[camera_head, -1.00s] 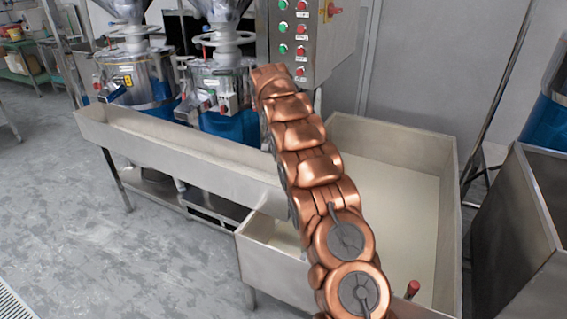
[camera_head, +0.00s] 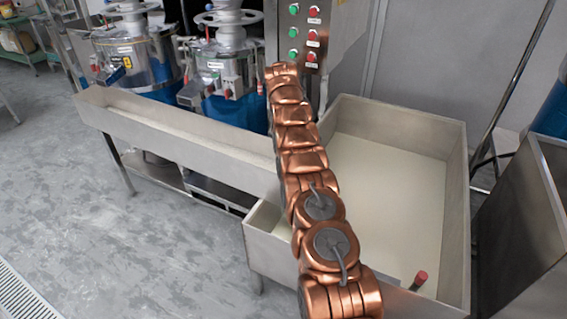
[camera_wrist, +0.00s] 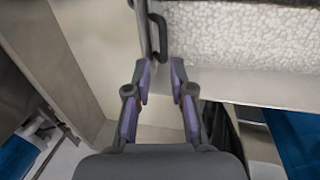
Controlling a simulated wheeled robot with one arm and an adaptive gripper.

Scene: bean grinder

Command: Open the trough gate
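The long metal trough (camera_head: 180,140) runs from the left toward the square bin in the head view. In the wrist view the trough (camera_wrist: 225,88) is at the top right and holds pale granular material. A dark upright handle (camera_wrist: 160,38), seemingly on the trough gate, stands at its left end beside a thin grey edge. My gripper (camera_wrist: 161,73) is open, its two purple-padded fingers apart with nothing between them. The handle lies just beyond the fingertips, apart from them. In the head view my arm hides the gripper and the trough's gate end.
The square metal bin (camera_head: 455,190) with a pale floor stands beside the trough. A red-topped knob (camera_head: 420,277) is at its front edge. A control box (camera_head: 318,35) with red and green buttons and two grinders (camera_head: 135,62) stand behind. Open grey floor (camera_head: 160,245) lies at front left.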

